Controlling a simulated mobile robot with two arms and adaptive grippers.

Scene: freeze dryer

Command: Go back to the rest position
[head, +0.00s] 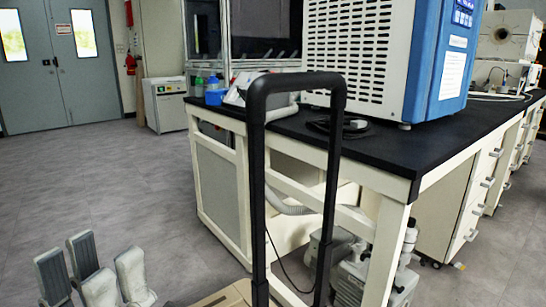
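My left gripper (92,272) is at the bottom left of the head view, above the grey floor. Its grey fingers point up and stand apart, with nothing visible between them. My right gripper is not in the picture.
A black upright cart handle (300,80) stands in the middle, close in front of a lab bench (270,125) with a black top. A tan surface (225,295) shows at its foot. A blue and white machine (428,70) stands on the bench. Open floor (120,185) lies at the left, towards grey doors (60,75).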

